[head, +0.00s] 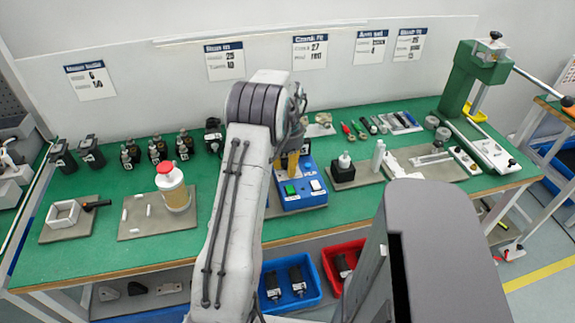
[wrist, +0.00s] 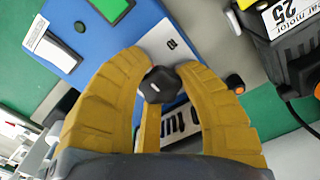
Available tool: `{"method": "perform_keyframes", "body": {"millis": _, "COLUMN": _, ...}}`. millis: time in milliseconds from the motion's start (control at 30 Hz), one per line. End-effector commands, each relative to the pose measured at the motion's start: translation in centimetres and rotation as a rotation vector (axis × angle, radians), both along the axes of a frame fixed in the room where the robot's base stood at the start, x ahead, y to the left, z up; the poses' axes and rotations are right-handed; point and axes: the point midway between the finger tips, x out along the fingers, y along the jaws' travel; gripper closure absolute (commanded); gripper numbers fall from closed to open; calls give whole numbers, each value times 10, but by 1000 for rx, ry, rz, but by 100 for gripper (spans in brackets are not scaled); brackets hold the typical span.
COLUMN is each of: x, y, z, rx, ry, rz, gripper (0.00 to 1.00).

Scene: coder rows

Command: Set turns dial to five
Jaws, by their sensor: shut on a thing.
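The turns dial is a small black knob (wrist: 162,86) with a pale pointer mark, on the blue winder box (wrist: 125,42). In the wrist view my gripper (wrist: 166,72) has its yellow fingers closed around the knob. A white label with a digit shows just beyond the knob, and a label (wrist: 185,122) with partly hidden lettering shows behind the fingers. I cannot tell which number the pointer meets. In the head view the blue box (head: 300,192) stands mid-bench, and my gripper (head: 293,165) reaches down to its back; the knob is hidden there.
A green button (wrist: 112,8) and a white switch plate (wrist: 50,46) are on the box. An orange button (wrist: 235,83) and a black motor (wrist: 285,40) are close by on the right. In the head view a black block (head: 343,172) stands right of the box.

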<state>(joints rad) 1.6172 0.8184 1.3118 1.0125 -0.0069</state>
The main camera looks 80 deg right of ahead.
Motion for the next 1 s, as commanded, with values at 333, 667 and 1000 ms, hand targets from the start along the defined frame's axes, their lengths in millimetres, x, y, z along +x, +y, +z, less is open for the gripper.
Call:
{"method": "perform_keyframes", "body": {"millis": 333, "x": 0, "y": -1, "z": 1, "rx": -3, "ry": 0, "rz": 49, "gripper": 100}}
{"method": "perform_keyframes", "body": {"millis": 667, "x": 0, "y": 0, "z": 1, "rx": -2, "ry": 0, "rz": 48, "gripper": 46}}
{"method": "perform_keyframes", "body": {"millis": 1000, "x": 0, "y": 0, "z": 1, "rx": -1, "ry": 0, "rz": 47, "gripper": 40}}
